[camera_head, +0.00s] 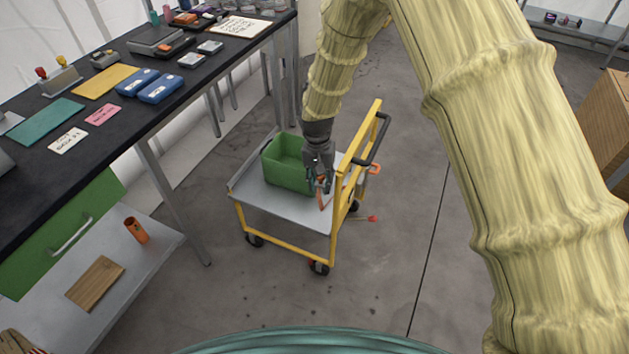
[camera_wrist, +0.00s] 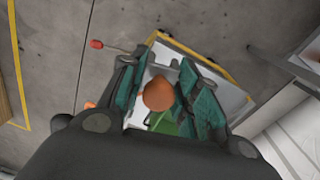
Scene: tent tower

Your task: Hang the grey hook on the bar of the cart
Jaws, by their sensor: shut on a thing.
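The cart (camera_head: 283,205) has a grey deck, a yellow frame and a dark bar (camera_head: 379,143) at its right end. My gripper (camera_head: 319,184) is low over the deck, between a green bin and the yellow end frame, left of the bar. In the wrist view its teal-padded fingers (camera_wrist: 160,88) are shut on an orange-brown thing (camera_wrist: 157,95); an orange part (camera_head: 325,199) shows below the gripper in the head view. Its full shape is hidden. Another orange thing (camera_head: 374,169) is at the bar's lower end. I cannot make out a grey hook.
The green bin (camera_head: 284,165) stands on the cart deck. A red-handled tool (camera_head: 371,218) lies on the floor just right of the cart. A black-topped workbench (camera_head: 130,125) is at the left. The floor in front of the cart is clear.

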